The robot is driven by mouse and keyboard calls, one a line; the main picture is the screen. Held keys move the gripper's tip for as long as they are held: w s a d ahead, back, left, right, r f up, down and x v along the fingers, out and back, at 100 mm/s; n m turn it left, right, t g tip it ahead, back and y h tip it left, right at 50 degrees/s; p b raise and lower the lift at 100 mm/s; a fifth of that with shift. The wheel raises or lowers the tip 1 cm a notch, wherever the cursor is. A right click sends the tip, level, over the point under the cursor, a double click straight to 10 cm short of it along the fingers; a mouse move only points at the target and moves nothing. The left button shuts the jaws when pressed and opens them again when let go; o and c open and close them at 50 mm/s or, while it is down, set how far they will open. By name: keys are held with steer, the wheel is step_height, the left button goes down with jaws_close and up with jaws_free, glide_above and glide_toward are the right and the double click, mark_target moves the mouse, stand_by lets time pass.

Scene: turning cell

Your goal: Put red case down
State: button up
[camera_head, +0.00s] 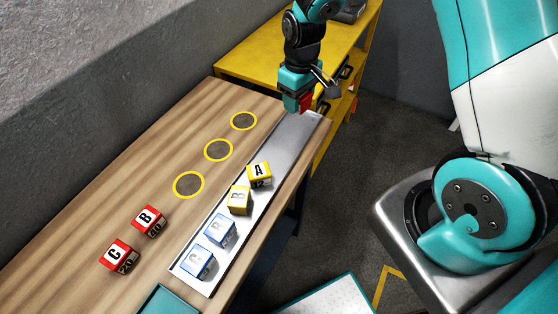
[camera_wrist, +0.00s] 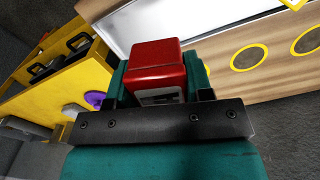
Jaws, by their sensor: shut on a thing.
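My gripper (camera_head: 297,98) is shut on a red case (camera_head: 305,101), held at the far end of the metal tray (camera_head: 292,133). In the wrist view the red case (camera_wrist: 155,62) sits between the fingers of my gripper (camera_wrist: 157,85), with the tray (camera_wrist: 180,20) behind it. In the head view the case is partly hidden by the gripper. I cannot tell whether it touches the tray. Two other red cases, B (camera_head: 148,220) and C (camera_head: 118,256), stand on the wooden table (camera_head: 90,215) at lower left.
On the tray are two yellow cases, one marked A (camera_head: 259,175) and one nearer (camera_head: 239,200), and two blue cases (camera_head: 220,231) (camera_head: 200,262). Yellow rings (camera_head: 188,185) mark empty spots on the table. A yellow shelf (camera_head: 250,62) stands behind. The tray's far end is clear of other cases.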

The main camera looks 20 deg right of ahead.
steer(key=a+r+n+b, duration=0.4)
steer(key=a+n, duration=0.1)
steer(key=n, duration=0.5)
step_height(320, 180, up, 4)
steer(key=n+b, duration=0.4)
steer(key=n, duration=0.7)
glide_above(275, 158)
step_height(275, 158, down, 19)
steer(key=shift+f+p, duration=0.1)
steer(key=shift+p, duration=0.65)
steer(key=shift+f, duration=0.15)
steer(key=o, duration=1)
